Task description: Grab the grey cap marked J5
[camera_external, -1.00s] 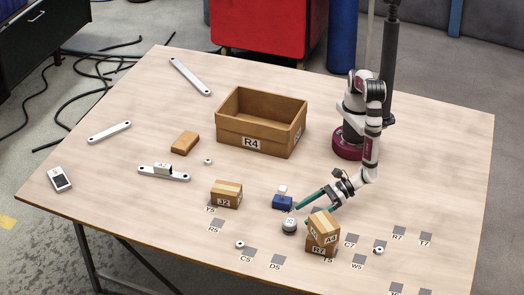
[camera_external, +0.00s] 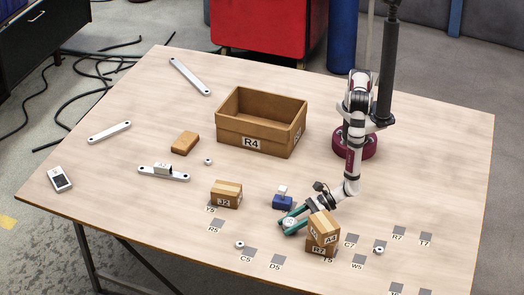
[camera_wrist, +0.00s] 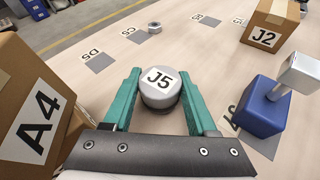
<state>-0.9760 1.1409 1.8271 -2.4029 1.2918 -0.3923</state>
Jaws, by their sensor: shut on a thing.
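The grey cap marked J5 (camera_wrist: 160,90) stands upright on the table between the two green fingers of my gripper (camera_wrist: 160,98) in the wrist view. My gripper (camera_external: 290,226) is shut on the cap, with one finger on each side of it. In the external view the fingers are down at table level, and the cap is mostly hidden by them.
Stacked boxes A4 (camera_external: 323,223) and R7 (camera_external: 319,248) stand close right of my gripper. A blue block with a white-topped post (camera_external: 282,202) is just behind it. Box J2 (camera_external: 227,193) stands to the left. An open bin R4 (camera_external: 252,140) is farther back.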

